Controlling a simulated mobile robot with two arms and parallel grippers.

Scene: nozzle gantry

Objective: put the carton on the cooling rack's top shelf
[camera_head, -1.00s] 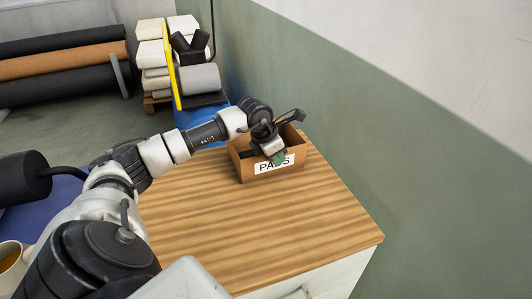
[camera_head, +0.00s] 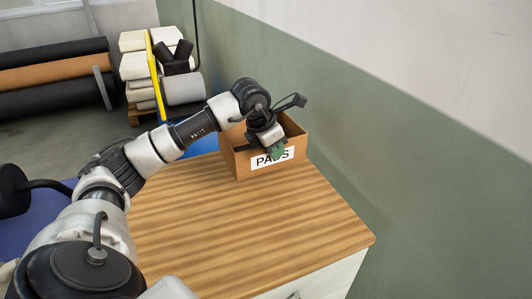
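An open brown cardboard box (camera_head: 242,164) with a white label reading "PADS" stands at the far end of the wood-topped counter, by the wall. I cannot tell whether this box is the carton. My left gripper (camera_head: 275,148) points down at the box's front, overlapping its rim and label in the view. A small green piece shows at its tip; I cannot tell whether it is a held object or part of the gripper. The finger opening is unclear. No cooling rack is seen, and my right gripper is out of view.
The wooden counter top (camera_head: 250,220) is clear in front of the box. A green and white wall runs along its right. Behind are stacked pale blocks (camera_head: 135,68), a yellow upright (camera_head: 154,75) and large rolls (camera_head: 50,70).

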